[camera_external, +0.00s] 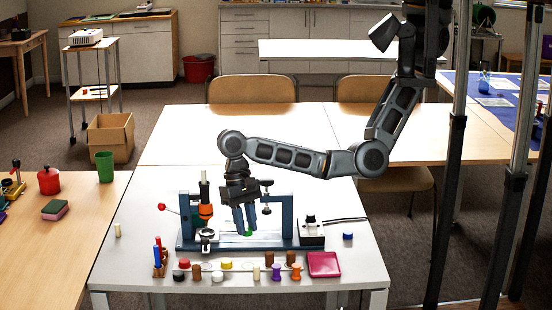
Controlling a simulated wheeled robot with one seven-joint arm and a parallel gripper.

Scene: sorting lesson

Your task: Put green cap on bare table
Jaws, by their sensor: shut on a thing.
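The green cap (247,234) shows as a small patch of green at the fingertips of my gripper (245,226). My gripper points down and is shut on the cap, and the fingers hide part of it. The cap is within the blue-grey frame, low over its base; I cannot tell whether it touches anything below. The light grey table (365,275) carries the frame and many small parts. Its top is bare at the right front and at the left front.
The blue-grey frame (189,215) has posts on both sides of my gripper. A black-and-white box (312,235) stands at its right end. Several caps and pegs line the front, beside a pink tray (323,264). A blue cap (348,236) lies at right.

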